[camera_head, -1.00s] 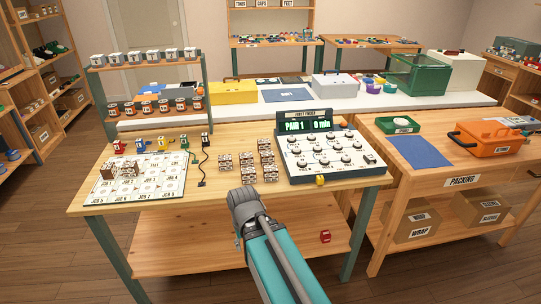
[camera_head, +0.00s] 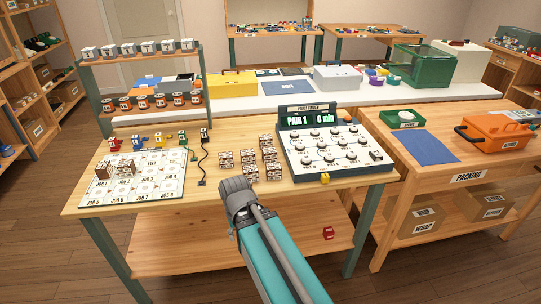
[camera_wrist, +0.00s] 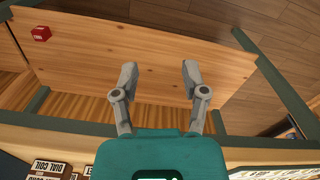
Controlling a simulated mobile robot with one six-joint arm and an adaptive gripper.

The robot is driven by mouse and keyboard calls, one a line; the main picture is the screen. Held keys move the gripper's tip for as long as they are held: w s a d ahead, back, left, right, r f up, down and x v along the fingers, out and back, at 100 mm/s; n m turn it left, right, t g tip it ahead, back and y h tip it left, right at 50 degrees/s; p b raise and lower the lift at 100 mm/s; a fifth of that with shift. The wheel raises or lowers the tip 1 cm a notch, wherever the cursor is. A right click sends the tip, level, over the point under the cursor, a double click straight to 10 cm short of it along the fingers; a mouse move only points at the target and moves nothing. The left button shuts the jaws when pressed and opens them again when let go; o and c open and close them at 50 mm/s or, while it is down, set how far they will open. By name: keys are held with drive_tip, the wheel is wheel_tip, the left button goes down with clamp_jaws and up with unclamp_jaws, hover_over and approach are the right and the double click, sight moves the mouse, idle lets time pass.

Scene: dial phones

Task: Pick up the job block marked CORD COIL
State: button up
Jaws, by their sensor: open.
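Small brown-and-white job blocks stand in a cluster (camera_head: 249,172) on the wooden workbench (camera_head: 125,228), left of the fault finder. Their labels are too small to read in the head view, so I cannot tell which is CORD COIL. In the wrist view one block reads DIAL COIL (camera_wrist: 47,168) at the lower left edge; other labels beside it are cut off. My gripper (camera_wrist: 159,70) is open and empty. In the wrist view its fingers show against the bench's lower shelf, apart from any block. In the head view my arm reaches to the bench's front edge.
A job board (camera_head: 150,185) with two blocks lies left. A black cord (camera_head: 203,160) lies between. A red block (camera_head: 328,232) rests on the lower shelf.

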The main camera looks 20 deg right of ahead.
drive_tip(key=o, duration=0.4)
drive_tip(key=shift+w+r, duration=0.15)
drive_tip(key=shift+o, duration=1)
drive_tip(key=shift+w+d+r+p, duration=0.15)
drive_tip(key=shift+w+r+p, duration=0.05)
drive_tip(key=shift+w+p, duration=0.1)
drive_tip(key=w+d+r+p, duration=0.3)
drive_tip(key=w, duration=0.1)
drive_tip(key=w+d+r+t+p, duration=0.1)
drive_tip(key=w+d+r+p, duration=0.2)
drive_tip(key=w, duration=0.1)
drive_tip(key=w+d+r+m+t+p, duration=0.1)
drive_tip(key=w+d+r+p, duration=0.2)
drive_tip(key=w+r, duration=0.1)
drive_tip(key=shift+w+d+p, duration=0.1)
drive_tip(key=shift+d+p, duration=0.1)
drive_tip(key=shift+p, duration=0.1)
drive_tip(key=m+t+p, duration=0.1)
drive_tip(key=t+p, duration=0.1)
drive_tip(key=p, duration=0.5)
approach(270, 150)
drive_tip(key=s+a, duration=0.1)
drive_tip(key=a, duration=0.1)
drive_tip(key=shift+d+r+h, duration=0.5)
drive_tip(key=shift+d+r, duration=0.05)
drive_tip(key=shift+f, duration=0.15)
drive_tip(key=b+x, duration=0.8)
drive_tip(key=shift+w+f, duration=0.1)
drive_tip(key=shift+w, duration=0.15)
